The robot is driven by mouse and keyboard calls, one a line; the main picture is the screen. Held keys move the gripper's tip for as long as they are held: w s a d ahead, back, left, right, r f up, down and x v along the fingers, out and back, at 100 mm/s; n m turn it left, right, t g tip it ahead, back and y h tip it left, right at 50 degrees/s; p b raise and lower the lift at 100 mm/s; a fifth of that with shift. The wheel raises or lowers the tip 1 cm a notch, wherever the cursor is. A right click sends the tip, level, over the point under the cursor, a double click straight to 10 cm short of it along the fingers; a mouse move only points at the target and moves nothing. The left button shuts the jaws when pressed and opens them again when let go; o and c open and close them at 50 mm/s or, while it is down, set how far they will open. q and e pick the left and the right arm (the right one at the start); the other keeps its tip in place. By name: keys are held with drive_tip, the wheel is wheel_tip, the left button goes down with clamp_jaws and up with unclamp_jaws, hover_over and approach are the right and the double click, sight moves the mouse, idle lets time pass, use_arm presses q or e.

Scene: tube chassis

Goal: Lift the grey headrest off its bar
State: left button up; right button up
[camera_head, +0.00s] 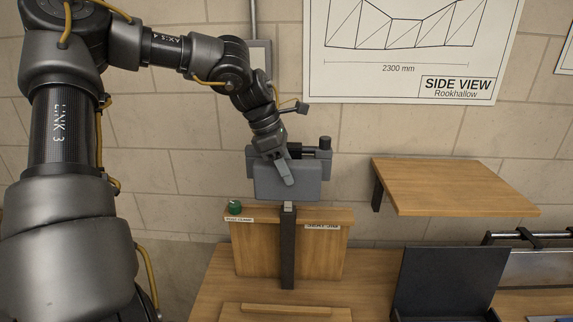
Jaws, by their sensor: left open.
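The grey headrest (312,186) is a padded block at the centre of the camera_head view, with dark round parts behind its top edge. Below it stands a dark upright bar (288,255) with a light grey top piece. I cannot tell whether the headrest still sits on that piece or is just clear of it. My left gripper (284,172) reaches down from the upper left to the headrest. One finger lies in front of its face; the other is hidden. The jaws are open. My right gripper is out of view.
A wooden panel (257,250) labelled as a seat jig stands behind the bar, with a green knob (234,207) on its top left. A wooden shelf (455,185) juts from the wall at right. A dark panel (450,285) stands at the lower right.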

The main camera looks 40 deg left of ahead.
use_arm(q)
drive_tip(key=shift+d, duration=0.1)
drive_tip(key=shift+c, duration=0.2)
drive_tip(key=shift+w, duration=0.1)
drive_tip(key=c, duration=0.7)
drive_tip(key=shift+r, duration=0.1)
drive_tip(key=shift+r+p, duration=1.5)
drive_tip(key=shift+r, duration=0.75)
drive_tip(key=shift+s+d+f+b, duration=0.1)
drive_tip(key=shift+s+d+b, duration=0.1)
drive_tip(key=shift+s+b, duration=0.15)
drive_tip(key=shift+s+d+b, duration=0.8)
drive_tip(key=shift+s+d, duration=0.5)
drive_tip(key=shift+s, duration=0.25)
drive_tip(key=shift+s+d+b, duration=0.75)
drive_tip(key=shift+s+d, duration=0.55)
drive_tip(key=shift+s, duration=0.25)
